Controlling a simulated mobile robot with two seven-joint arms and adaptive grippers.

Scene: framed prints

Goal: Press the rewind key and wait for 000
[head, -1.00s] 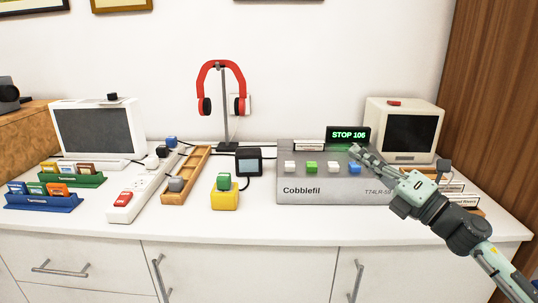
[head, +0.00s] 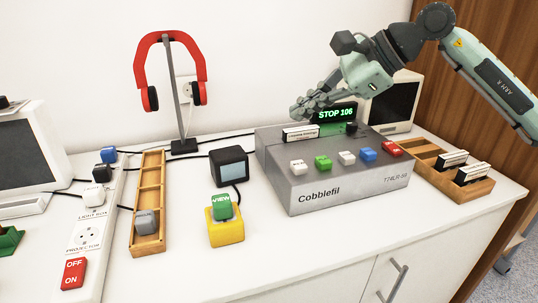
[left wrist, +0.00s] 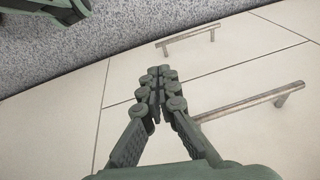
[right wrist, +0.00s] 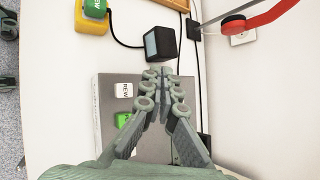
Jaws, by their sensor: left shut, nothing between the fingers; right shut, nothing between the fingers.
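The grey Cobblefil deck (head: 350,190) stands on the white counter. Its row of keys runs from a white rewind key (head: 298,167) at the left through green, pale and blue to red at the right. In the right wrist view the rewind key (right wrist: 123,90) reads REW. The green display (head: 334,112) reads STOP 106. My right gripper (head: 296,111) is shut and empty, above the back of the deck, apart from the rewind key. In the right wrist view its fingertips (right wrist: 161,72) hide part of the deck. My left gripper (left wrist: 158,72) is shut, in front of cabinet doors.
A small black screen (head: 229,166) and a yellow block with a green VIEW key (head: 222,207) stand left of the deck. A wooden tray of cassettes (head: 455,178) is at its right. Red headphones (head: 167,48) hang on a stand behind. The front counter is fairly clear.

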